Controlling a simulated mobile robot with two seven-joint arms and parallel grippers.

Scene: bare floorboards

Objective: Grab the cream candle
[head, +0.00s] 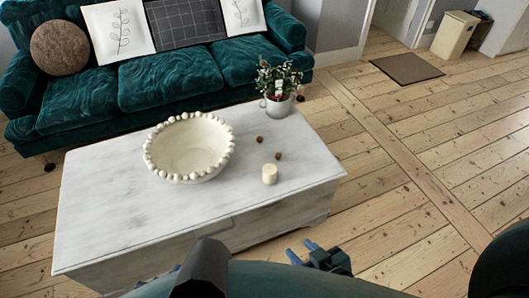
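The cream candle (270,174) is a short, pale cylinder standing upright on the white coffee table (110,215), near its right end. My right gripper (303,251) is at the bottom centre, nearer to me than the table and apart from the candle. Its two blue fingers are spread with nothing between them. Only a small dark bit of what seems to be my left gripper (174,269) shows at the table's near edge; the rest is hidden behind my own body.
A cream bowl with a beaded rim (187,179) stands left of the candle. Two small brown balls (278,156) lie behind it, and a potted plant (278,105) stands at the back corner. A green sofa (170,80) is behind the table. The floor (400,205) to the right is clear.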

